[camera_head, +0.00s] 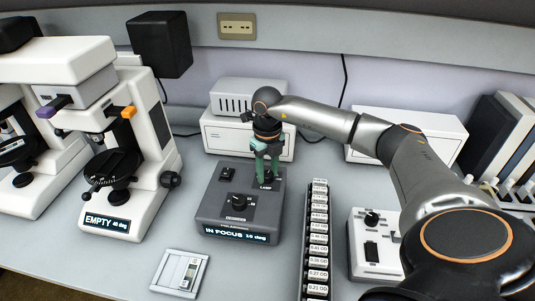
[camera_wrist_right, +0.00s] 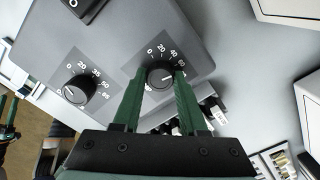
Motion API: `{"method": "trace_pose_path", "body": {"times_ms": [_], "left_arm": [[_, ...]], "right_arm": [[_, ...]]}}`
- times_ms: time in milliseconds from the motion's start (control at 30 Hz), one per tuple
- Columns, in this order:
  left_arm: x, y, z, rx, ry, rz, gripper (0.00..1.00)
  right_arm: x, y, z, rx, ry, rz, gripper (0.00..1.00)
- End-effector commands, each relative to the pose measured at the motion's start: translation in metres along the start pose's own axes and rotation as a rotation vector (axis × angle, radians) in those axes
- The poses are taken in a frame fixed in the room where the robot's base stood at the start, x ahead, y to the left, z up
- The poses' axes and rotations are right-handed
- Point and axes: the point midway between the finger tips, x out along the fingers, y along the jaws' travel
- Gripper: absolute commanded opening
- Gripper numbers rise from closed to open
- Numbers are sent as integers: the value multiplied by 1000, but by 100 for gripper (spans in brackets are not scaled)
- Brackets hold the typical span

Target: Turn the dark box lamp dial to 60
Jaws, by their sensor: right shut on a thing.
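The dark box (camera_head: 240,212) stands on the bench in the middle of the head view, with a lit display reading "IN FOCUS" on its front. Its lamp dial (camera_wrist_right: 160,76) is a round black knob with a number scale, at the box's back right corner. My right gripper (camera_head: 266,178) points down over it, and its green fingers (camera_wrist_right: 161,84) are shut on the knob, one on each side. The fingers partly cover the scale, and I cannot read the setting surely. A green piece at the wrist view's left edge looks like my left gripper (camera_wrist_right: 9,110), mostly cut off.
A second dial (camera_head: 238,201) sits on the box's front, also in the wrist view (camera_wrist_right: 77,88). A rack of labelled slots (camera_head: 317,240) stands close to the right. Microscopes (camera_head: 140,150) stand left, a small tray (camera_head: 180,272) in front, and a white unit (camera_head: 220,132) behind.

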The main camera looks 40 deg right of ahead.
Motion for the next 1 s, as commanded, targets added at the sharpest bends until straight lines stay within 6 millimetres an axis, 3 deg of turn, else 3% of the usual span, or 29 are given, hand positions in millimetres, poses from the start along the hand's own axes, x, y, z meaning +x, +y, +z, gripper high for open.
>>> {"method": "trace_pose_path", "body": {"times_ms": [233, 267, 500, 800, 1000], "left_arm": [[0, 0, 1, 0, -3, 0, 50], [0, 0, 1, -1, -3, 0, 50], [0, 1, 2, -1, -5, 1, 50], [0, 1, 2, -1, -6, 2, 50], [0, 1, 2, -1, -6, 2, 50]], "right_arm": [[0, 0, 1, -1, -3, 0, 0], [-1, 0, 1, -1, -3, 0, 45], [0, 0, 0, -1, -2, 0, 72], [-3, 0, 1, -2, -2, 0, 72], [-32, 0, 2, -1, -7, 2, 72]]}}
